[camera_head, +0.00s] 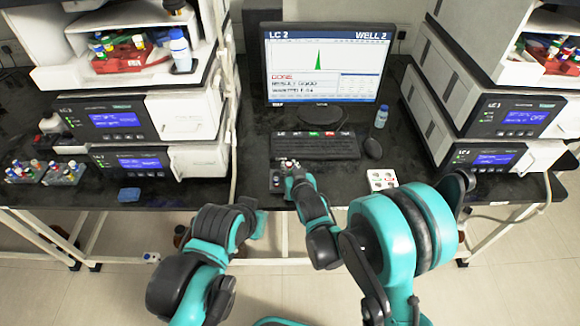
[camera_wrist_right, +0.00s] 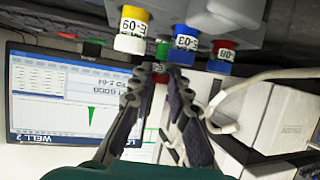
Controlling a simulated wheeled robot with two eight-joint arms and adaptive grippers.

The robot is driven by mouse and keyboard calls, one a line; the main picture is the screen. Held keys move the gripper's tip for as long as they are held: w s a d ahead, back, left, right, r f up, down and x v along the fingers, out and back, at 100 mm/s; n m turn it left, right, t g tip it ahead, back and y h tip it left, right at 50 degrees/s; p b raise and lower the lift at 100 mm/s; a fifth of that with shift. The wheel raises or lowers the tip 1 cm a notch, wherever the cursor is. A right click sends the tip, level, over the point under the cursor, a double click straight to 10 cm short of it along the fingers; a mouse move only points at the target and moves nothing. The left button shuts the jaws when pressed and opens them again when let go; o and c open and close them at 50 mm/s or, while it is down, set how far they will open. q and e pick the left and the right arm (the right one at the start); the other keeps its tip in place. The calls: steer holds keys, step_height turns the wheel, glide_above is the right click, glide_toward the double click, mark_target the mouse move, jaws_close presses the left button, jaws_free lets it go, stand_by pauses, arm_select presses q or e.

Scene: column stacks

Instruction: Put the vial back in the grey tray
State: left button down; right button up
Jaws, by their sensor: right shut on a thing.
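My right gripper (camera_head: 284,167) is over the dark bench in front of the keyboard, at a small grey tray (camera_head: 277,184) with several vials. In the right wrist view, which is upside down, its two fingers (camera_wrist_right: 160,88) are closed on a small vial (camera_wrist_right: 160,68), mostly hidden between them. I cannot tell whether the held vial touches the tray. My left arm's end (camera_head: 250,208) is at the bench's front edge; its fingers cannot be made out.
A white tray (camera_head: 382,181) with coloured spots lies to the right. A mouse (camera_head: 373,148), a bottle (camera_head: 381,117) and the keyboard (camera_head: 315,146) are behind. Two vial racks (camera_head: 22,177) and a blue block (camera_head: 129,195) are at the left. Instrument stacks flank the bench.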

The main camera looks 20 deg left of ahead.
steer(key=shift+f, duration=1)
stand_by(0.3)
steer(key=o, duration=0.9)
steer(key=v, duration=1.2)
steer(key=s+d+r+m+g+h, duration=0.1)
steer(key=d+r+m+h, duration=0.3)
steer(key=d, duration=1.2)
steer(key=s+d+r+m+g+h, duration=0.1)
steer(key=s+d+r+g+h, duration=0.1)
steer(key=s+d, duration=1.1)
steer(key=shift+s+d+r+m+g, duration=0.25)
steer(key=shift+s+r+m+g, duration=0.15)
steer(key=shift+g, duration=0.5)
